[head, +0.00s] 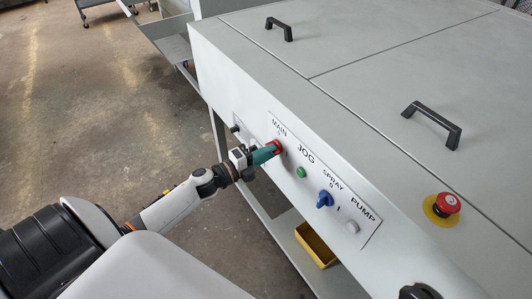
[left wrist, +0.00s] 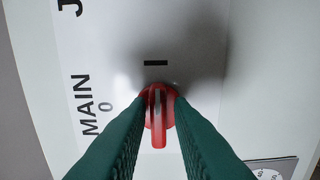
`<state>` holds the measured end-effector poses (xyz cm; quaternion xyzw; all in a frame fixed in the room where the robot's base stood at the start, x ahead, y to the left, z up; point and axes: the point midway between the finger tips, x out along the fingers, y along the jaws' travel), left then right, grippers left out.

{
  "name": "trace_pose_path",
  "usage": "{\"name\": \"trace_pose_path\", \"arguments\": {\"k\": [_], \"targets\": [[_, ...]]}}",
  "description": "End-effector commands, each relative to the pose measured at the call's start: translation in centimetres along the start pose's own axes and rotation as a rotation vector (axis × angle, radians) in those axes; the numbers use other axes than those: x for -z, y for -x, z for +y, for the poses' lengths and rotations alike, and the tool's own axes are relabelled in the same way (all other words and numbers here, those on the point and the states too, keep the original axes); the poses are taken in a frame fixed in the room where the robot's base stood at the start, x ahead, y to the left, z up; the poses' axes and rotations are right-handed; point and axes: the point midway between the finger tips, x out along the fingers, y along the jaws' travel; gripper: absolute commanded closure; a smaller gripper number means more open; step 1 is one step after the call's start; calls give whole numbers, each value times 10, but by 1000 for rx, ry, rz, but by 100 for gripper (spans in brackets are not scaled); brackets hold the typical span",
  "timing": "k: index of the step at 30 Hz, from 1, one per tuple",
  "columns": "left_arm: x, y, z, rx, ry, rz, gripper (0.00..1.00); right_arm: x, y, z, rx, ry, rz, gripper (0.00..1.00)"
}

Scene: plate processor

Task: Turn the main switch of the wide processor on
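The main switch (head: 277,146) is a red rotary knob under the word MAIN on the sloping front panel (head: 314,193) of the wide processor (head: 250,85). In the left wrist view the knob's handle (left wrist: 158,130) lines up with the black I mark (left wrist: 156,63), and its pale line is at the end towards that mark. The 0 is off to the left. My left gripper (head: 268,151), with green fingers, is at the knob. The fingers stand on either side of the handle, with a narrow gap appearing beside it. My right gripper is not seen.
Along the panel are a green JOG button (head: 300,172), a blue SPRAY knob (head: 324,200) and a pale PUMP button (head: 351,227). A red emergency stop (head: 447,203) sits at the right. A yellow bin (head: 316,245) is below. Open floor lies left.

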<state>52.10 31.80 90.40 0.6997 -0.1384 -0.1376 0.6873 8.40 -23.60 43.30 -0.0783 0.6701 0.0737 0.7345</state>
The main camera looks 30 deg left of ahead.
Motion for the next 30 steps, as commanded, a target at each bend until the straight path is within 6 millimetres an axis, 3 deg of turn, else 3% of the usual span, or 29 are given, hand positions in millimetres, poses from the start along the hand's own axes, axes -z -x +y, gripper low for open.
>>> {"name": "trace_pose_path", "arguments": {"k": [2, 14, 30], "targets": [[0, 0, 0, 0, 1, 0, 67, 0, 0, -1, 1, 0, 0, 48], [0, 9, -2, 1, 2, 1, 67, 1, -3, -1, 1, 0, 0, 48], [0, 107, -2, 1, 3, 0, 67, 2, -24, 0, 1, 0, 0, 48]]}}
